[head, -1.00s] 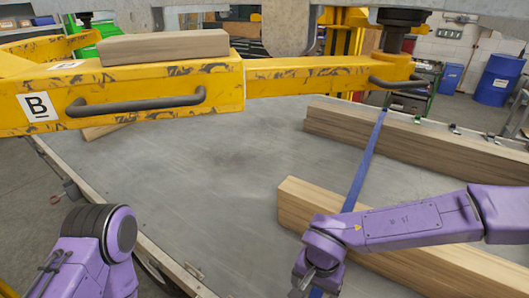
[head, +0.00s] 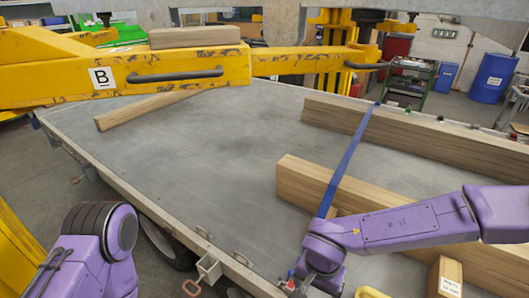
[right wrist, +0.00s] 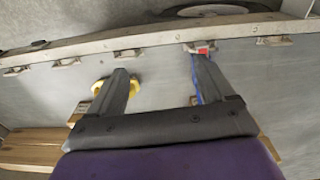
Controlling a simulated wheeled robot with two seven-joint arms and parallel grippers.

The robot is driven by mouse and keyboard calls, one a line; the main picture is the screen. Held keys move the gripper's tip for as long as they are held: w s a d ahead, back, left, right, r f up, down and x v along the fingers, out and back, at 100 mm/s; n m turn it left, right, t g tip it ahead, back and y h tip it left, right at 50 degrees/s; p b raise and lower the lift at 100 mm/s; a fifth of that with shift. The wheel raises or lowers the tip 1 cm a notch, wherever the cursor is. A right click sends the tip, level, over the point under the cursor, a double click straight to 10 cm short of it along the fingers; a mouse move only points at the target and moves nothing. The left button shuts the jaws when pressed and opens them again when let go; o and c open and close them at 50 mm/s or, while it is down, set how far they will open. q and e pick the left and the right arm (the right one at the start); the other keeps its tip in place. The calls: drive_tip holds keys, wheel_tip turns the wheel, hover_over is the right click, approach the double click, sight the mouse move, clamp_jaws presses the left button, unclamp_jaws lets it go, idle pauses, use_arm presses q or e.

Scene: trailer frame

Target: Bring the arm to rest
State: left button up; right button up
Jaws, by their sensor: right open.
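My right arm (head: 400,225) is purple and reaches in from the right over the trailer bed, bent down at the wrist. Its gripper is mostly hidden below the wrist in the head view. In the right wrist view the right gripper (right wrist: 162,70) has its two grey fingers wide apart with nothing held. A blue strap (head: 352,155) runs over the wooden beams and passes behind the right wrist. In the right wrist view the strap (right wrist: 195,75) and a red-topped fitting (right wrist: 203,48) show beside the right finger; contact cannot be told. My left arm (head: 100,245) is at the lower left; its gripper is out of frame.
A yellow beam marked B (head: 180,75) crosses above the flat grey trailer bed (head: 220,150), with a wooden block (head: 195,37) on it. Long timbers (head: 420,145) lie at the right. A labelled wooden block (head: 445,275) is near my right arm. The bed's middle is clear.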

drive_tip(key=s+d+f+t+h, duration=0.2)
drive_tip(key=s+d+f+h, duration=0.35)
drive_tip(key=d+f, duration=0.8)
drive_tip(key=s+d+f+t+y, duration=0.1)
drive_tip(key=s+d+f, duration=0.15)
drive_tip(key=s, duration=0.35)
drive_tip(key=s+d+f+y, duration=0.1)
drive_tip(key=s+d+f, duration=0.15)
drive_tip(key=s, duration=0.25)
use_arm(q)
wheel_tip(320, 180, down, 10)
drive_tip(key=b, duration=1)
drive_tip(key=shift+w, duration=0.4)
use_arm(e)
wheel_tip(320, 180, down, 11)
drive_tip(key=shift+s+a+r+m, duration=0.15)
drive_tip(key=shift+s+a+m, duration=0.05)
drive_tip(key=shift+s+m, duration=0.1)
